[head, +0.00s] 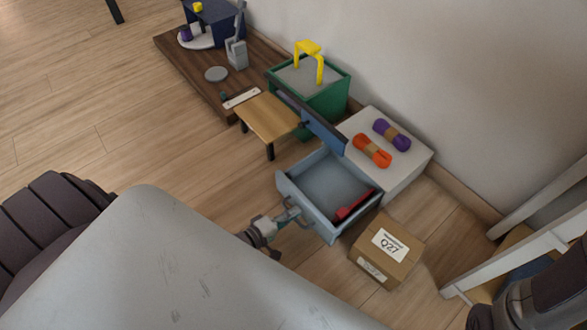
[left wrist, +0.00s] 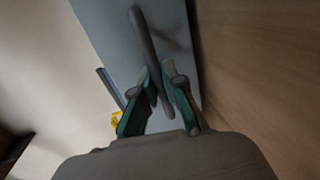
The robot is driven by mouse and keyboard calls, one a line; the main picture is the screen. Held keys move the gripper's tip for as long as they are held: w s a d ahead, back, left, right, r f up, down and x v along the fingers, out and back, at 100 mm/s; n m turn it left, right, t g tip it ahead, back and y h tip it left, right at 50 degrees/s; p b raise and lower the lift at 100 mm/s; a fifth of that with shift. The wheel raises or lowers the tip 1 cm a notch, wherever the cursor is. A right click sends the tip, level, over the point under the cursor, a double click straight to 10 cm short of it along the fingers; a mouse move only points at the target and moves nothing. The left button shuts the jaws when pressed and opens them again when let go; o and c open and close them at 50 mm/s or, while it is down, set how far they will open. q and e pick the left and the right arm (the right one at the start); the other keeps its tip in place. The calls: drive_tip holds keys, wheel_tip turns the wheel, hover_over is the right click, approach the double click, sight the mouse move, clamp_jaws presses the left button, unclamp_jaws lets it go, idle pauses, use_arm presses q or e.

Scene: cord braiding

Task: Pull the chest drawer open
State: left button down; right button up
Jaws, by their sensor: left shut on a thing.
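The chest is a low white block (head: 409,171) against the wall. Its grey-blue drawer (head: 322,183) stands out from it toward me, open at the top, with a red object (head: 354,204) inside at its right side. My left gripper (head: 293,213) is at the drawer's front, shut on its handle (head: 303,222). In the left wrist view the dark handle bar (left wrist: 144,38) runs between the fingers (left wrist: 162,84), in front of the grey-blue drawer front (left wrist: 105,22). My right gripper is not in view; only part of my right arm shows at the lower right.
Orange (head: 372,151) and purple (head: 391,135) cord bundles lie on the chest. A cardboard box (head: 387,250) stands right of the drawer. A small wooden table (head: 262,115) and green bin (head: 323,102) stand behind left. Floor left of the drawer is clear.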

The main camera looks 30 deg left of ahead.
use_arm(q)
drive_tip(key=c, duration=1.2)
unclamp_jaws()
drive_tip(key=shift+c, duration=0.2)
drive_tip(key=shift+s, duration=0.1)
drive_tip(key=v, duration=1.1)
drive_tip(key=shift+s+a+r, duration=0.1)
drive_tip(key=shift+s+a, duration=0.1)
drive_tip(key=shift+s, duration=0.15)
